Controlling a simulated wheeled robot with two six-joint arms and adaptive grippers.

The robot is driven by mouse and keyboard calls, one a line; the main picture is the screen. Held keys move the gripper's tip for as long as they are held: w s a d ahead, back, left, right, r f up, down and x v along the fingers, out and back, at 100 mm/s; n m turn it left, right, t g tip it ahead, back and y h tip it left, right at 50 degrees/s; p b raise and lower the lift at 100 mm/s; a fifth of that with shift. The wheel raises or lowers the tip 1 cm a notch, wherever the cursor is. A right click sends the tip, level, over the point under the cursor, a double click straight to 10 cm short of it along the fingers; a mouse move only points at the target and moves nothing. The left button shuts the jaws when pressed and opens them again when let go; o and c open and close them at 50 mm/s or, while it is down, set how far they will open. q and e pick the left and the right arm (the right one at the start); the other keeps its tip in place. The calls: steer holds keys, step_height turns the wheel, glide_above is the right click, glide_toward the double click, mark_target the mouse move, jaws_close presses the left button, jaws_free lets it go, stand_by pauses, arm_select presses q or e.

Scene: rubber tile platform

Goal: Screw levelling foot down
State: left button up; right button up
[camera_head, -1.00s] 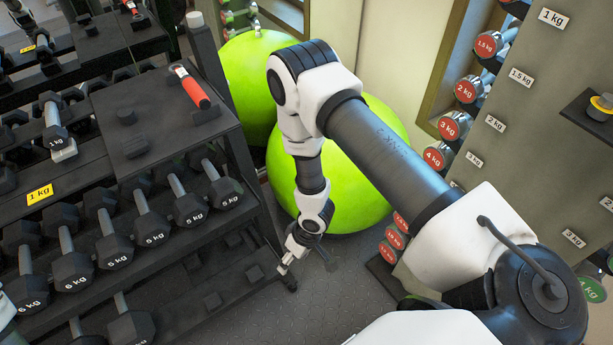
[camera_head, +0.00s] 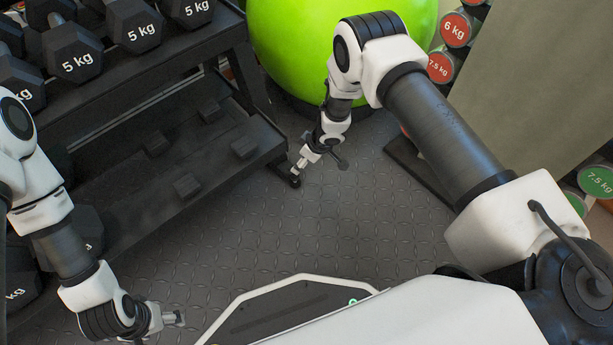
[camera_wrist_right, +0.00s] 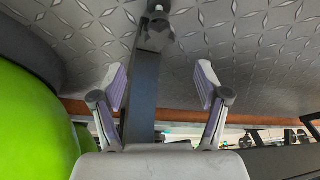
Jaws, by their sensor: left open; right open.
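The levelling foot (camera_head: 295,182) is a small dark piece at the bottom of the black dumbbell rack's near corner, on the floor. In the right wrist view the foot (camera_wrist_right: 158,25) is at the top, at the end of the rack's dark post (camera_wrist_right: 142,90). My right gripper (camera_wrist_right: 162,86) is open, its two fingers either side of the post in the picture, with the foot beyond the fingertips. In the head view my right gripper (camera_head: 299,169) is close to the foot; contact cannot be told. My left gripper (camera_head: 179,318) is open and empty at the lower left.
The rack's lower shelf (camera_head: 215,165) carries several black blocks, with 5 kg dumbbells (camera_head: 140,30) above. A green ball (camera_head: 300,45) stands behind my right arm. A grey dumbbell stand (camera_head: 545,90) is at right. Patterned floor (camera_head: 260,235) is bare between.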

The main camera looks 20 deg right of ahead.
mark_target(295, 177)
steer(key=b+x, duration=0.4)
steer(key=x, duration=0.4)
steer(key=shift+d+f+b, duration=0.1)
steer(key=shift+f+b, duration=0.15)
steer(key=shift+b, duration=0.15)
arm_select(q)
step_height(295, 177, down, 6)
steer(key=shift+w+r, duration=0.15)
steer(key=shift+r, duration=0.1)
arm_select(e)
steer(key=c, duration=1.3)
steer(key=shift+c, duration=0.6)
arm_select(q)
steer(key=shift+f, duration=0.15)
